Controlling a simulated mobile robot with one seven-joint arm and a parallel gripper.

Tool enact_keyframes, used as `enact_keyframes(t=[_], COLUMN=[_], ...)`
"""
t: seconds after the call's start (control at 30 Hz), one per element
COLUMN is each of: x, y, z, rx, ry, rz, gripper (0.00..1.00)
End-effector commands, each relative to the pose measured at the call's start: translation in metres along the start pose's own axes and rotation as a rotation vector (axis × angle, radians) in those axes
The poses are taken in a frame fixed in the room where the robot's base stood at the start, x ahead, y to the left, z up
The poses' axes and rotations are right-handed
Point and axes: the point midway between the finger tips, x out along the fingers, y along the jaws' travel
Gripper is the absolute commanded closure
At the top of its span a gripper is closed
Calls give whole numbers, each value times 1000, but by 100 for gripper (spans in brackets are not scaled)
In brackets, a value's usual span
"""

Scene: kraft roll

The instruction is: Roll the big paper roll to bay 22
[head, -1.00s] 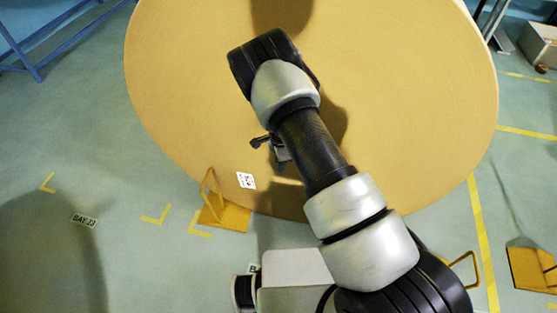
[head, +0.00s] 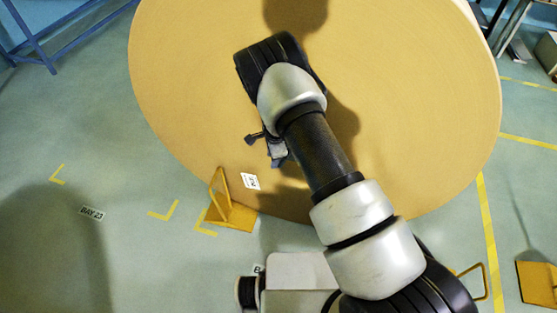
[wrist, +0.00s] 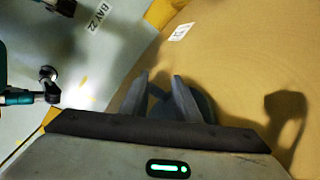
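The big tan paper roll (head: 410,120) fills most of the head view, its flat round face toward me, with a small white label (head: 250,181) low on it. The roll also fills the right of the wrist view (wrist: 240,60). A yellow wedge (head: 232,216) stands at the roll's lower left edge; I cannot tell whether it touches. My gripper (wrist: 160,76) is open, its two fingers apart with nothing seen between them, in front of the roll's face; contact is unclear. The BAY 22 floor label (wrist: 103,17) shows in the wrist view.
A BAY 23 label (head: 92,213) and yellow corner marks (head: 165,210) lie on the left floor. Another yellow wedge (head: 538,283) is at lower right, past a yellow floor line (head: 489,240). A blue frame (head: 45,45) stands upper left. The left floor is mostly clear.

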Motion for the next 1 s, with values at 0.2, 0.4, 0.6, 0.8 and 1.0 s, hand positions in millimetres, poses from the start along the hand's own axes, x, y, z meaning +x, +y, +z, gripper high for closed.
enact_keyframes(t=[0.2,0.4,0.6,0.8,1.0], x=[1,3,4,4,4], y=[8,11,12,12,12], z=[-20,-23,-23,-23,-23], rx=[7,7,6,6,6], ry=[26,29,30,30,30], rz=[14,19,20,20,20], gripper=[66,66,66,66,66])
